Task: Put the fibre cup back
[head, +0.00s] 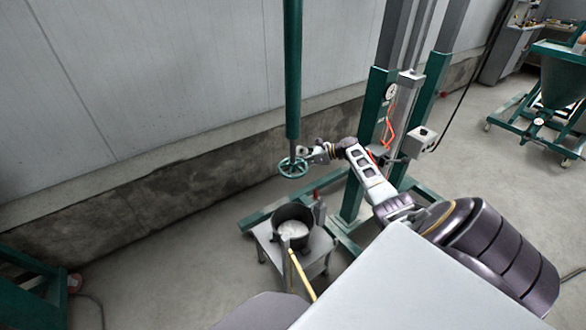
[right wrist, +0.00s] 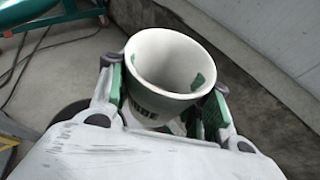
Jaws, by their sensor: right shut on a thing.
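The fibre cup (right wrist: 165,62) is white, with dark lettering on its side and green patches showing inside its rim. In the right wrist view my right gripper (right wrist: 166,92) is shut on it, with a green-padded finger on each side. The cup's mouth faces the camera and it looks empty. The cup is too small there to make out clearly. My left gripper is not in view.
A dark pot (head: 282,214) with white material inside stands on a small grey table (head: 270,247) below the handwheel. A yellow bar (head: 302,275) slants in front of it. A green-framed column (head: 375,130) stands behind my right arm. Open floor lies left of the table.

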